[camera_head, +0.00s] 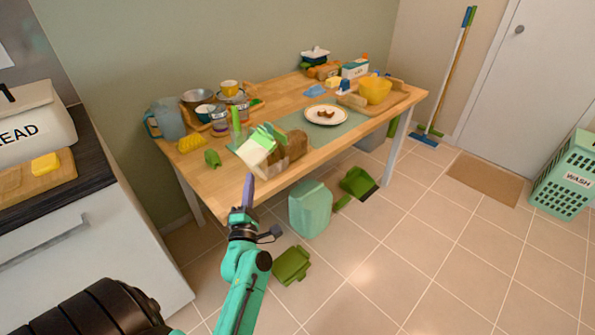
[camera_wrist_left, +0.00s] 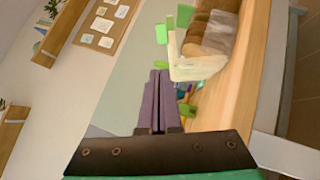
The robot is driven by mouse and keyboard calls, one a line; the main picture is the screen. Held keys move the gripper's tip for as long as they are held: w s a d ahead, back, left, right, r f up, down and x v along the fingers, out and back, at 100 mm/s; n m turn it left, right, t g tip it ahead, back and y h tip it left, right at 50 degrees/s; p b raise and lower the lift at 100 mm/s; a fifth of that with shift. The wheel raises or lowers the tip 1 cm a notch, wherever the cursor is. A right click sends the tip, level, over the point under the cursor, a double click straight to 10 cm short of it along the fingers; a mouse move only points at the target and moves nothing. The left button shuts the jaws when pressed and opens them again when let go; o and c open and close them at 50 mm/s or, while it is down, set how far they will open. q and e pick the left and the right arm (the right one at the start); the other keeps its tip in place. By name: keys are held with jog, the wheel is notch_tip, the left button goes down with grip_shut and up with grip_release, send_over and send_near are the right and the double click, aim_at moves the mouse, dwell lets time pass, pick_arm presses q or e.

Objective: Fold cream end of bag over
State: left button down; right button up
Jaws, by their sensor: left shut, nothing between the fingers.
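The bread bag (camera_head: 287,152) lies on the wooden table near its front edge, with brown bread showing through it. Its cream end (camera_head: 253,156) points left towards the front, with pale green on top. In the left wrist view the cream end (camera_wrist_left: 196,68) is at the upper right, with bread slices (camera_wrist_left: 212,35) behind it. My left gripper (camera_head: 249,178) is shut and empty, its purple fingers just in front of and below the cream end. In the left wrist view the fingertips (camera_wrist_left: 159,75) are just left of the cream end; contact cannot be told. My right gripper is not in view.
A green clip-like piece (camera_head: 212,158) lies left of the bag. A plate (camera_head: 326,114) sits on a green mat behind it. A blue pitcher (camera_head: 167,118) and yellow item (camera_head: 191,144) stand at left. A teal bin (camera_head: 310,209) is on the floor below.

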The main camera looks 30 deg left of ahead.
aim_at(254, 156)
pick_arm(q)
jog(key=x, duration=0.2)
jog(key=p+x, duration=0.1)
jog(key=x, duration=0.1)
jog(key=shift+s+a, duration=0.1)
jog(key=shift+a, duration=0.25)
jog(key=p+x, duration=0.1)
jog(key=x, duration=0.6)
jog(key=shift+d+r, duration=0.1)
jog(key=shift+d, duration=0.1)
jog(key=shift+w+d+r+p, duration=0.15)
jog(key=shift+w+r+p, duration=0.05)
jog(key=shift+w, duration=0.4)
jog(key=shift+w+d+r+p, duration=0.15)
jog(key=shift+w+d+r, duration=0.05)
jog(key=shift+w, duration=0.4)
jog(key=shift+w+d+r, duration=0.1)
jog(key=shift+w+d, duration=0.1)
jog(key=shift+w, duration=0.1)
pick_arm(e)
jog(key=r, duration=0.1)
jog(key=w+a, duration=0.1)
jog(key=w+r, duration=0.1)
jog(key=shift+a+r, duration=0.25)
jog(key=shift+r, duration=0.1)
